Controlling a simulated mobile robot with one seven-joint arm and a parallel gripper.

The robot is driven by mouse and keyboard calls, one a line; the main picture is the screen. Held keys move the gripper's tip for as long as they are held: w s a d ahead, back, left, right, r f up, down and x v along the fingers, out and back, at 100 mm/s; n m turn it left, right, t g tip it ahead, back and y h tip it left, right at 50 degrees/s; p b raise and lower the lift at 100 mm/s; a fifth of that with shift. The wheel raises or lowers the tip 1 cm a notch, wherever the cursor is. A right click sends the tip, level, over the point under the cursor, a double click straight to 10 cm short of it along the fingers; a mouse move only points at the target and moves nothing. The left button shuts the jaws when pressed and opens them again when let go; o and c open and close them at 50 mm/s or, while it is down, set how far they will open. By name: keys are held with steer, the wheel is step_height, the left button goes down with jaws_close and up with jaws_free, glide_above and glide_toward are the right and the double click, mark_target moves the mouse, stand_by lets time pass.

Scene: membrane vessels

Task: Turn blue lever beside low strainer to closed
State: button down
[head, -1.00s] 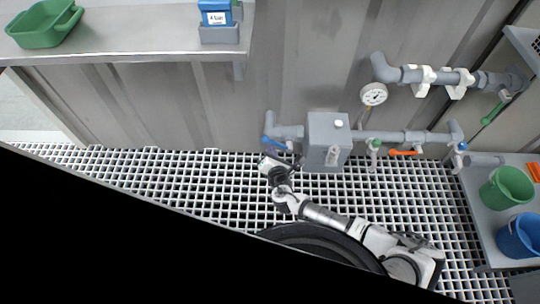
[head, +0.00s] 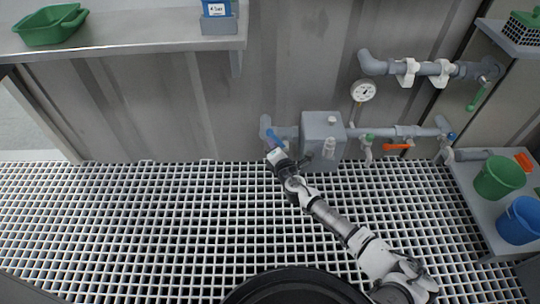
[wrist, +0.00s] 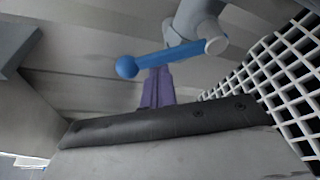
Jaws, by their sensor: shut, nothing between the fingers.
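The blue lever (head: 273,136) sits low on the wall at the left end of the lower grey pipe, left of a grey box-shaped housing (head: 322,135) that is likely the low strainer. In the wrist view the lever (wrist: 165,60) is a blue bar with a ball at its left end and its pivot at the right, on a grey pipe fitting. My gripper (head: 274,154) is just below the lever. Its purple fingers (wrist: 157,88) are shut together and empty, with their tips at the bar's middle. I cannot tell whether they touch it.
Along the lower pipe to the right are a green-topped tap (head: 367,140), an orange lever (head: 397,146) and another blue handle (head: 449,136). A gauge (head: 362,91) stands above. A green bucket (head: 499,177) and a blue bucket (head: 520,221) are at right. The grating floor (head: 130,215) is clear at left.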

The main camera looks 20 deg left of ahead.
steer(key=shift+w+d+r, duration=0.2)
steer(key=shift+d+r, duration=0.35)
steer(key=shift+d, duration=0.1)
steer(key=shift+w+d+r+p, duration=0.15)
steer(key=shift+d+p, duration=0.1)
steer(key=shift+d, duration=0.2)
steer(key=shift+w+d+r+p, duration=0.1)
steer(key=shift+d+p, duration=0.15)
steer(key=shift+d, duration=0.25)
